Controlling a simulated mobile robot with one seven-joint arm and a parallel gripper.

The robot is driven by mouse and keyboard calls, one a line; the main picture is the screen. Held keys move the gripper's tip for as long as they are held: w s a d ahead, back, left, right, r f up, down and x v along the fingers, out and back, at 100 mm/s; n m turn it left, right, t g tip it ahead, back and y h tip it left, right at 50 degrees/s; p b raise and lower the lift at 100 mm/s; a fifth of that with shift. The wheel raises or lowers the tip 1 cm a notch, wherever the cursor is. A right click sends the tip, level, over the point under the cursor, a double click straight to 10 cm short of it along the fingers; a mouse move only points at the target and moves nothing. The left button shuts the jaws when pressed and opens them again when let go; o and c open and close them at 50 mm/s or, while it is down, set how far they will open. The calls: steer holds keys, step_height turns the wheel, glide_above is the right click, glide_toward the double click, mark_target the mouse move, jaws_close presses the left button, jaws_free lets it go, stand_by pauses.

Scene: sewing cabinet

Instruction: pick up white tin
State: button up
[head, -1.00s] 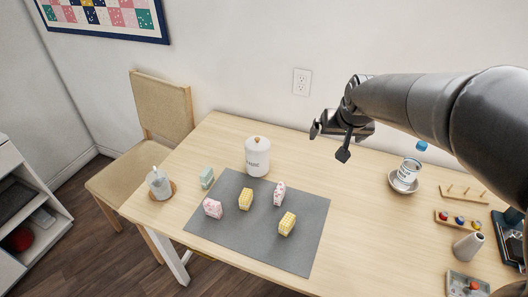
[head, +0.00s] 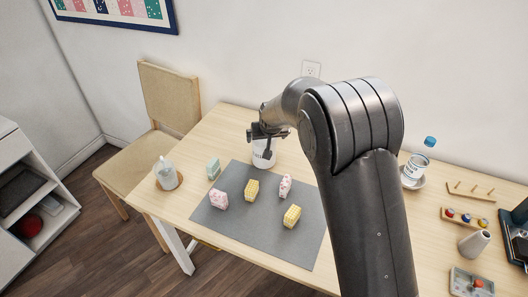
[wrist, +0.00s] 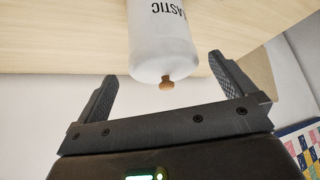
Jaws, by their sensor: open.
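The white tin (head: 264,156) stands on the wooden table at the back edge of the grey mat. In the head view my gripper (head: 268,133) is over its top and hides its lid. In the wrist view the tin (wrist: 165,42) appears upside down, with dark lettering ending in "LASTIC" and a brown knob on its lid. My gripper (wrist: 165,78) is open, its two fingers apart on either side of the tin's knob end. Nothing is held. I cannot tell whether a finger touches the tin.
A bottle (head: 416,166) and small racks stand to the right. The wall is close behind.

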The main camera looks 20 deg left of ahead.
mark_target(258, 162)
steer(key=shift+x, duration=3.9)
steer(key=shift+s+f, duration=0.1)
steer(key=shift+s, duration=0.1)
steer(key=shift+c, duration=0.6)
steer(key=c, duration=1.6)
